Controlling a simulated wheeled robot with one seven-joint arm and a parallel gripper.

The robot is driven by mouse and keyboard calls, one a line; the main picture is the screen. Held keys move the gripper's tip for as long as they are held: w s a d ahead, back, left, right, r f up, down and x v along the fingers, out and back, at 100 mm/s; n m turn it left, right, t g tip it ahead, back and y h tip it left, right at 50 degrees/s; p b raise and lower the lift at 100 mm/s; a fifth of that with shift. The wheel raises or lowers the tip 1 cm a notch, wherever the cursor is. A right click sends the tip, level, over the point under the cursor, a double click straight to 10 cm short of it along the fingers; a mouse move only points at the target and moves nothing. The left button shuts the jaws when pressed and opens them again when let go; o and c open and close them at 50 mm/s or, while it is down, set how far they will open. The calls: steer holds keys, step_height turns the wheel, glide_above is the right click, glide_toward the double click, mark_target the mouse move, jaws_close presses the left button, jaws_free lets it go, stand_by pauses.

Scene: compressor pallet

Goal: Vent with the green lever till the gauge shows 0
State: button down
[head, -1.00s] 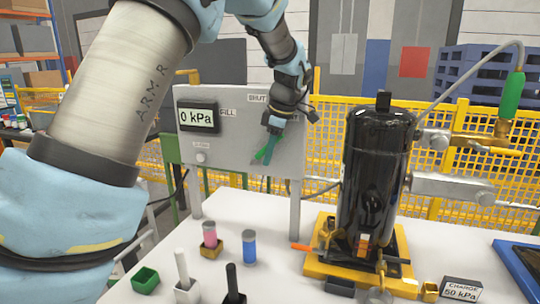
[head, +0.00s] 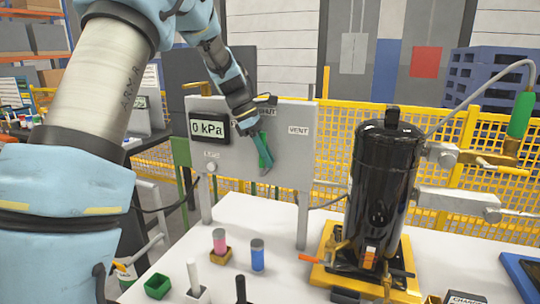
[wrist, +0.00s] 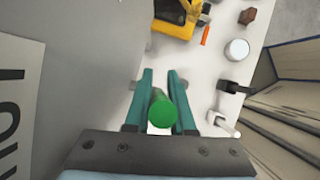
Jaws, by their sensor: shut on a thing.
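The gauge (head: 210,128) on the grey panel reads 0 kPa in the head view. My gripper (head: 265,168) is at the panel, its teal fingers slanting down just below the SHUT label. In the wrist view my gripper (wrist: 160,76) is shut on the green lever (wrist: 162,113), whose round green end sits between the two fingers. In the head view the fingers mostly hide the lever, so its exact angle is hard to tell. The VENT label (head: 299,130) is clear to the right of the fingers. The FILL label is hidden behind my arm.
A black compressor (head: 383,185) stands on a yellow pallet on the white table, right of the panel. Pink (head: 219,241) and blue (head: 257,256) cylinders and a green box (head: 158,286) are in front. A hose with a green handle (head: 520,115) hangs at the right.

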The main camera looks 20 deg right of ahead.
steer(key=shift+w+a+h, duration=0.1)
steer(key=shift+h, duration=0.2)
steer(key=c, duration=0.8)
jaws_free()
steer(key=shift+o, duration=0.2)
steer(key=shift+r, duration=0.15)
steer(key=b+v, duration=0.1)
steer(key=v, duration=0.9)
steer(key=shift+w+r+b, duration=0.2)
steer(key=shift+r+b, duration=0.05)
steer(key=shift+b, duration=0.15)
steer(key=shift+a, duration=0.15)
